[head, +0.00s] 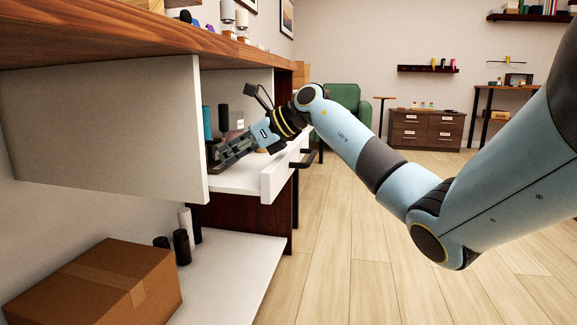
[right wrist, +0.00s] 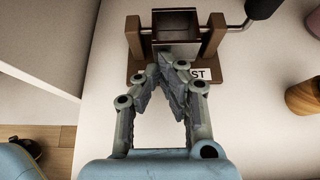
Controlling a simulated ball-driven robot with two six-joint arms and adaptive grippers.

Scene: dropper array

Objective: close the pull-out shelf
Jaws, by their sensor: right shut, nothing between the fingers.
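The pull-out shelf (head: 234,183) is a white board with a low front panel and black handles, and it stands out from the dark wooden cabinet. My right arm reaches in from the right, and my right gripper (head: 222,158) is over the shelf with its fingers together and nothing between them. In the right wrist view the closed fingertips (right wrist: 172,62) are right at a brown wooden stand (right wrist: 205,42) with a crank handle and a label ending in "ST". I cannot tell whether they touch it. My left gripper is not in view.
A large pale panel (head: 110,120) hangs at the left beside the shelf. Below, a cardboard box (head: 100,285) and black and white cylinders (head: 182,246) stand on a lower white board. A teal cylinder (head: 207,123) stands at the back. The wooden floor (head: 345,240) at right is clear.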

